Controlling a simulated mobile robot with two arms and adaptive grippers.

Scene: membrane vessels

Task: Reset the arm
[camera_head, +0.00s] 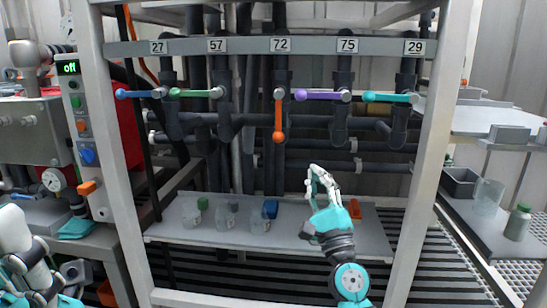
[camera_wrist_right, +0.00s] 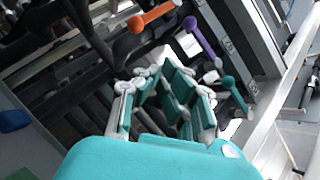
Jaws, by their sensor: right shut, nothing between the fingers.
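My right arm rises from the bottom of the head view, in front of the shelf. Its gripper (camera_head: 318,180) points up, below the valve row, with its fingers shut and empty. In the right wrist view the teal finger pads (camera_wrist_right: 165,88) show ahead of the teal palm. The orange valve handle (camera_head: 279,120) under label 72 hangs straight down, apart from the gripper. The purple handle (camera_head: 318,95) under 75 and the teal handle (camera_head: 388,97) under 29 lie level. Links of my left arm (camera_head: 28,262) show at the lower left; its fingers are not visible.
The blue handle (camera_head: 138,94) and green handle (camera_head: 192,93) also lie level. Several small bottles stand on the grey shelf (camera_head: 180,232), near an orange block (camera_head: 354,209). White frame posts (camera_head: 430,150) flank the valves. A control box (camera_head: 82,130) reads "off". A side bench (camera_head: 480,225) holds containers.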

